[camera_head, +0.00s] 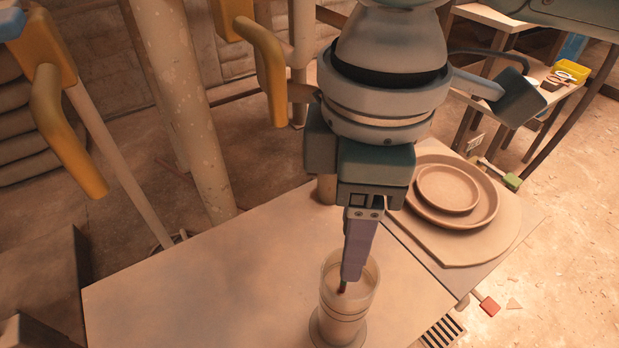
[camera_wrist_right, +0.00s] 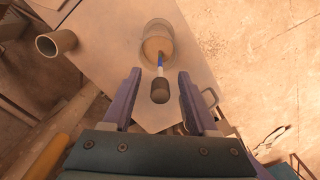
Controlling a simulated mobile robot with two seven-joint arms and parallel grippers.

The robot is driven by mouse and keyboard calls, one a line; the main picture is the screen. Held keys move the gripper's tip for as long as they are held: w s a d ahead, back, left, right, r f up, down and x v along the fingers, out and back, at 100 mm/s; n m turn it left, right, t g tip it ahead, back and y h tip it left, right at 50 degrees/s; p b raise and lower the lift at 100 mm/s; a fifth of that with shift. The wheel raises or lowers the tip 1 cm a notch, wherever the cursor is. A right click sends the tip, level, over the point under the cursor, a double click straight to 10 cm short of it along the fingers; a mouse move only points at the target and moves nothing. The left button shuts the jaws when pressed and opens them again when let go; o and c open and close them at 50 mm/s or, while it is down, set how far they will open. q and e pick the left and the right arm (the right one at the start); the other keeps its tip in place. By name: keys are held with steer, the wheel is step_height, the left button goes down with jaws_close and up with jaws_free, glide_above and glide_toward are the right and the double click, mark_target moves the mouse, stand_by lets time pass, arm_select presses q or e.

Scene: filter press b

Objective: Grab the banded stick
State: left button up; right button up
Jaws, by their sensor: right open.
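The banded stick (camera_wrist_right: 160,88) has a thick dark end and a narrow shaft with blue and white bands. It stands in a clear glass (camera_head: 346,312), which also shows in the right wrist view (camera_wrist_right: 157,35). My right gripper (camera_head: 352,276) is above the glass, pointing down. In the right wrist view its two purple fingers (camera_wrist_right: 158,75) are apart, with the stick's dark end in the gap and no visible contact. In the head view the finger hides most of the stick; only a small dark red bit (camera_head: 342,288) shows. My left gripper is not in view.
The glass stands on a tan tabletop (camera_head: 200,285). Round stacked dishes (camera_head: 447,188) lie on a board at the right. Yellow-handled posts (camera_head: 62,130) and a thick pale pole (camera_head: 185,110) rise at the left. A slotted grate (camera_head: 443,332) is at the front right.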

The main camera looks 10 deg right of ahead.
steer(key=shift+f, duration=0.8)
jaws_close()
stand_by(0.8)
